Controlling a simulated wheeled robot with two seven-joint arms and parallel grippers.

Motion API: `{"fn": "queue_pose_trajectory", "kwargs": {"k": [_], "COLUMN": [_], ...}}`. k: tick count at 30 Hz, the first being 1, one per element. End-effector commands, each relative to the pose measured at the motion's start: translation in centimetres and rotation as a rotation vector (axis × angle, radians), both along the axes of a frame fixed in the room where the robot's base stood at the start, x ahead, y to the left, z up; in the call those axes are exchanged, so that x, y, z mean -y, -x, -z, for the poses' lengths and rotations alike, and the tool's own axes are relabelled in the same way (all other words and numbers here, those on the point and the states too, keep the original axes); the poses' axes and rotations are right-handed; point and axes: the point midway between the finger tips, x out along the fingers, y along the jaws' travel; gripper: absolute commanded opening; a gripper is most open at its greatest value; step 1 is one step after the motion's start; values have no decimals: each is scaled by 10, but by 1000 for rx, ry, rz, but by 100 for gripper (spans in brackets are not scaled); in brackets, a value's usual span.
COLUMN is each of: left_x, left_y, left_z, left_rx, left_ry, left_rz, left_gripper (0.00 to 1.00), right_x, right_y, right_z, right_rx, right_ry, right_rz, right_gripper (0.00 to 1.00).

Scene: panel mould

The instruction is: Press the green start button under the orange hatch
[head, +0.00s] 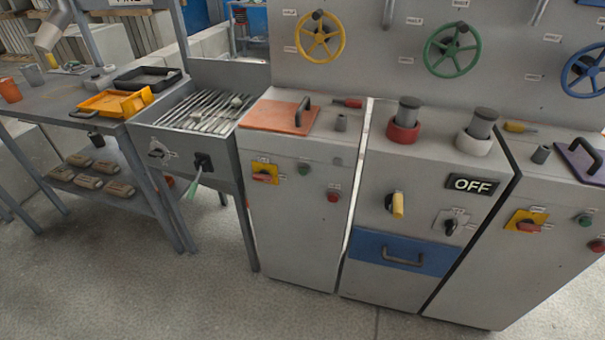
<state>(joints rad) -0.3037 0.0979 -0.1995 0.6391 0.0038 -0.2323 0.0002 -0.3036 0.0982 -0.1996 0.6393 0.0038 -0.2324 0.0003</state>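The orange hatch (277,117) lies closed on top of the left grey cabinet (290,235), with a dark handle on it. The green button (304,169) is on that cabinet's front face, below the hatch. A red button (333,196) sits lower and to its right. A red rotary switch on a yellow plate (265,172) is to its left. Neither of my grippers is in view, and nothing covers the green button.
Another green button (585,219) is on the right cabinet, below a purple hatch (580,160). The middle cabinet has a blue drawer (402,254) and an OFF display (471,185). A sink-like unit with a grate (203,111) stands left. The floor in front is clear.

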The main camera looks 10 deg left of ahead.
Motion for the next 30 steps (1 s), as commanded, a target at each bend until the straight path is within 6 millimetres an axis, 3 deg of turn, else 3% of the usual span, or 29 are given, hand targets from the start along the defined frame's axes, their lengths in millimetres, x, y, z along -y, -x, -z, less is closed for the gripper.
{"fn": "queue_pose_trajectory", "kwargs": {"k": [2, 11, 30], "left_x": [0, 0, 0], "left_y": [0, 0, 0], "left_z": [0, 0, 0], "left_rx": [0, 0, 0], "left_ry": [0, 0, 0], "left_rz": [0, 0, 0], "left_gripper": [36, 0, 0], "right_x": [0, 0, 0], "right_y": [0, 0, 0], "right_z": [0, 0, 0], "right_rx": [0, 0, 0], "right_ry": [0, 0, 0], "right_rz": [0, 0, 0], "right_gripper": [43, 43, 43]}}
